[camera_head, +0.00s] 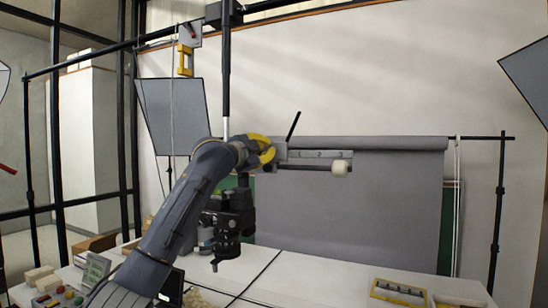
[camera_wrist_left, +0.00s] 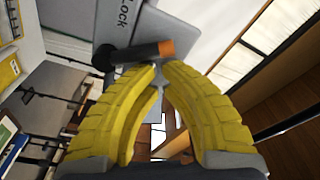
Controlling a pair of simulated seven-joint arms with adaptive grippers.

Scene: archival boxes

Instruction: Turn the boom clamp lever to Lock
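My left gripper (camera_head: 266,152) has yellow fingers and is beside a grey clamp plate (camera_head: 318,154) on the boom in the head view. In the left wrist view, the fingertips (camera_wrist_left: 158,66) meet or nearly meet, with nothing clearly held between them. A black lever with an orange end (camera_wrist_left: 140,52) lies across just beyond the tips; I cannot tell whether they touch. Behind it, a grey plate (camera_wrist_left: 85,18) bears a label ending in "ock". A thin black rod (camera_head: 294,125) rises above the clamp in the head view. My right gripper is not in view.
A camera (camera_head: 232,222) hangs behind my left forearm. A grey backdrop (camera_head: 385,210) hangs behind the boom. The white table (camera_head: 320,275) holds a yellow-framed tray (camera_head: 399,292) at right and small items at left. There is free space right of the boom end.

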